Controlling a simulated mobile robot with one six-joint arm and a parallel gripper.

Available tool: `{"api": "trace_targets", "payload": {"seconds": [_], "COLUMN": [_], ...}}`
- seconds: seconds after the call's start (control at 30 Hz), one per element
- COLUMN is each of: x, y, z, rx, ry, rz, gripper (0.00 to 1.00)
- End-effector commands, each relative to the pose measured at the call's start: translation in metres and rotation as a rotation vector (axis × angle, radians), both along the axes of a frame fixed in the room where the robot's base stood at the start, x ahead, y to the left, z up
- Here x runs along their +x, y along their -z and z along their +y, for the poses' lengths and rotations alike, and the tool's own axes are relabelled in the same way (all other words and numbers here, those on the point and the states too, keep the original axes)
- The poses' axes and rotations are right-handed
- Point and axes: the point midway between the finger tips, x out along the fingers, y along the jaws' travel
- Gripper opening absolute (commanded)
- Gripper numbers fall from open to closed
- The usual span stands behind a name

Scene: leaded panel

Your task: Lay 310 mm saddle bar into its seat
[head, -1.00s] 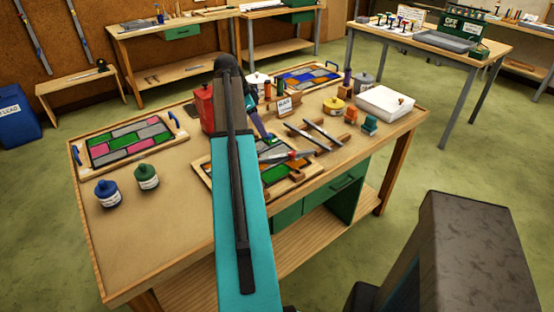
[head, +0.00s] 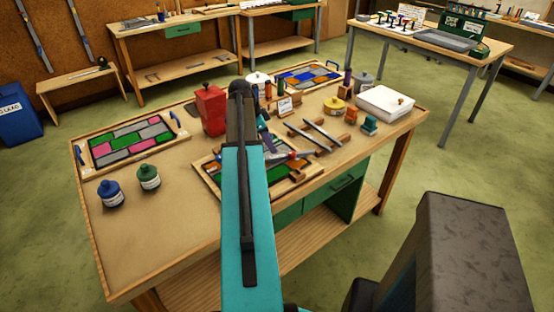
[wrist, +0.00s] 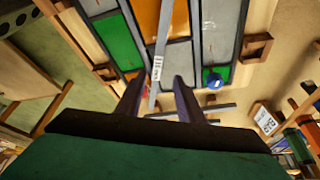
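The leaded panel (wrist: 120,42), with green, orange and grey panes, lies in its wooden frame on the bench; in the head view my arm covers part of it. A slim grey bar (wrist: 161,38) with a white label crosses the panel in the wrist view; I cannot read its length. My gripper (wrist: 160,77) is over the panel, its two dark fingers apart on either side of the bar, with gaps visible. In the head view it is mostly hidden behind my arm. Notched wooden blocks (wrist: 257,47) stand beside the panel.
Two bars (head: 318,132) lie on wooden rests right of the panel. A red canister (head: 210,108), a white box (head: 385,102) and a yellow tin (head: 334,105) stand nearby. A second panel (head: 130,140) and two jars (head: 148,176) are at left.

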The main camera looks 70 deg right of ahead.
Motion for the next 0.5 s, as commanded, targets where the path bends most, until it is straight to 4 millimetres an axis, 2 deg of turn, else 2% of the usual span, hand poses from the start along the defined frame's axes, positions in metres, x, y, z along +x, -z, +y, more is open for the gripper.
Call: {"api": "trace_targets", "payload": {"seconds": [0.3,0.5], "x": [-0.001,-0.005], "y": [0.001,0.011], "z": [0.000,0.000], "rx": [0.001,0.001], "ry": [0.000,0.002], "rz": [0.001,0.001], "gripper": [0.34,0.34]}}
